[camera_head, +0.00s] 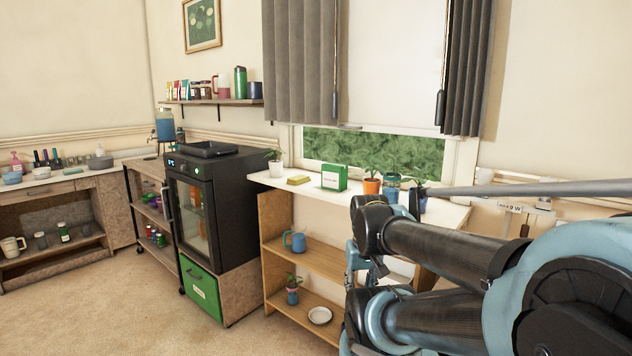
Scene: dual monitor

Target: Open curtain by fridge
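The fridge (196,213) is a small dark cabinet with a glass door, left of the window. The left curtain (300,62), on the fridge side, is grey, pleated and gathered into a wide bunch. The right curtain (467,68) is a narrower grey bunch. Each has a dark wand hanging at its inner edge. A white blind (390,62) covers the upper window between them, with a small handle at its lower edge. My arm fills the lower right, well below the curtains. I cannot make out my gripper; nothing of mine touches a curtain.
A white-topped shelf unit (262,178) under the window bears plants, a green box (334,178) and a yellow sponge (298,180). A wall shelf (215,102) holds bottles and mugs. Floor (110,310) is clear at front left.

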